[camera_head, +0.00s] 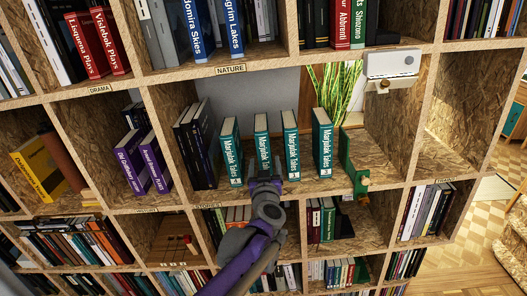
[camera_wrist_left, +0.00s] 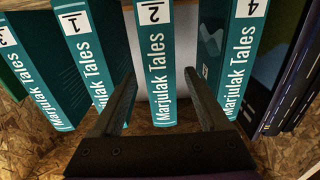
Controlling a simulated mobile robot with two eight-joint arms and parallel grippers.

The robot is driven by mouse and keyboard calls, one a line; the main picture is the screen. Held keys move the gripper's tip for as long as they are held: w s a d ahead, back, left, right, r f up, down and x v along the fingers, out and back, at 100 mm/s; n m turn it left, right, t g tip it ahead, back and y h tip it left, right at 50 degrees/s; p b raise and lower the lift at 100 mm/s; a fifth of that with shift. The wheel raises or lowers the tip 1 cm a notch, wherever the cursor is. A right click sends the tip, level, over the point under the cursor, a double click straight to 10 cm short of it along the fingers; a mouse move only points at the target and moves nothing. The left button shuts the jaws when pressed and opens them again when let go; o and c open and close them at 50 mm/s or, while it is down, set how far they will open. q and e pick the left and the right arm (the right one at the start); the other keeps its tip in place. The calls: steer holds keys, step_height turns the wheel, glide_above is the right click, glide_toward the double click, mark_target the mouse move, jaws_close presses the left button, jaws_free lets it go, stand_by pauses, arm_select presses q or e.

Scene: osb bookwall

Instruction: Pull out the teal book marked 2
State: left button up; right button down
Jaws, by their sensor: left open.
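The teal book marked 2 (camera_head: 262,145) stands upright in the middle shelf compartment of the head view, its lower spine hidden by my left gripper (camera_head: 265,182). In the left wrist view, the book marked 2 (camera_wrist_left: 155,60) stands between the two dark fingers of my left gripper (camera_wrist_left: 160,76). The gripper is open, with one finger on each side of the spine. I cannot tell whether either finger touches the book. My right gripper is not in view.
Teal books marked 1 (camera_wrist_left: 84,50) and 4 (camera_wrist_left: 242,50) flank the book marked 2, with gaps between. The book marked 3 (camera_head: 322,145) stands farther right in the head view. Dark books (camera_head: 195,145) stand at left; a green object (camera_head: 350,165) is at right.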

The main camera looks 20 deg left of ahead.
mark_target(265, 160)
arm_select(q)
steer(key=shift+x, duration=1.55)
steer(key=shift+c, duration=0.3)
jaws_close()
steer(key=shift+b+v, duration=0.65)
steer(key=shift+v, duration=0.9)
